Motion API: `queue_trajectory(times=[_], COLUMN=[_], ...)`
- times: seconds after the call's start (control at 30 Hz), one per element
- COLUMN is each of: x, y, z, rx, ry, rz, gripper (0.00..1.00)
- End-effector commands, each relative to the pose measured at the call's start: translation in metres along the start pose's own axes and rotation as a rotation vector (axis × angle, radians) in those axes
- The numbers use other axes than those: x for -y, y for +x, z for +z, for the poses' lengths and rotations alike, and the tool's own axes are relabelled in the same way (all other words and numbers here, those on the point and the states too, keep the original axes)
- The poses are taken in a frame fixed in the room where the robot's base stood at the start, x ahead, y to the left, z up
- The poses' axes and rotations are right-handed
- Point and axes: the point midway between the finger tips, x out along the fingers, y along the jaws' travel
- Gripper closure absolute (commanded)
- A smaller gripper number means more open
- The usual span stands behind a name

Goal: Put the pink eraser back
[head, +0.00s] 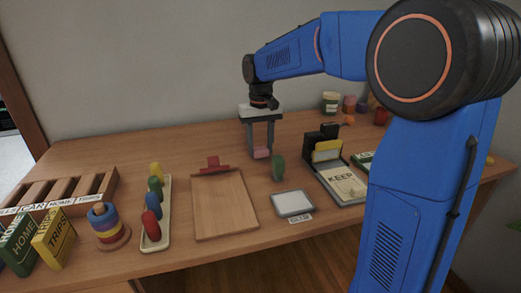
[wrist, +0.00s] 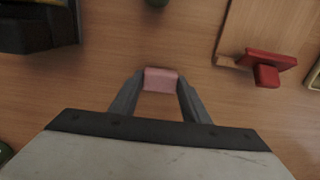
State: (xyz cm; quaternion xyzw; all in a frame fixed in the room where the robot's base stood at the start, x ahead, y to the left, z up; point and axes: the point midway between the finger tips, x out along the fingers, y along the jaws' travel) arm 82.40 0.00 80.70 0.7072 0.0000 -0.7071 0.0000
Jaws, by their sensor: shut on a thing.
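The pink eraser (head: 262,153) is a small pink block between the fingertips of my gripper (head: 261,150). It also shows in the wrist view (wrist: 160,80), where my gripper (wrist: 160,85) has a finger on each side of it. My gripper is shut on the eraser and points down over the back middle of the table, behind the green upright object (head: 278,168). I cannot tell whether the eraser touches the table. A small white tray with a grey rim (head: 292,204) lies near the front with a label before it.
A wooden clipboard (head: 224,205) with a red clip lies left of the tray. A long tray (head: 163,235) of several coloured pegs, stacked rings (head: 105,225) and labelled boxes (head: 54,237) stand further left. A black organiser with a KEEP card (head: 343,182) is at right.

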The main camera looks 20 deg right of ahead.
Motion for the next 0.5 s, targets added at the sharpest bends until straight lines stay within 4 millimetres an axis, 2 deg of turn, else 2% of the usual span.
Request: queue_trajectory(times=[0.1, 0.47, 0.5], x=[-0.0001, -0.0001, -0.0001], y=[0.0123, 0.0153, 0.0158], z=[0.0006, 0.0002, 0.0002], rx=[0.001, 0.000, 0.000], ry=[0.000, 0.000, 0.000], rz=[0.000, 0.000, 0.000], gripper=[0.90, 0.90, 0.56])
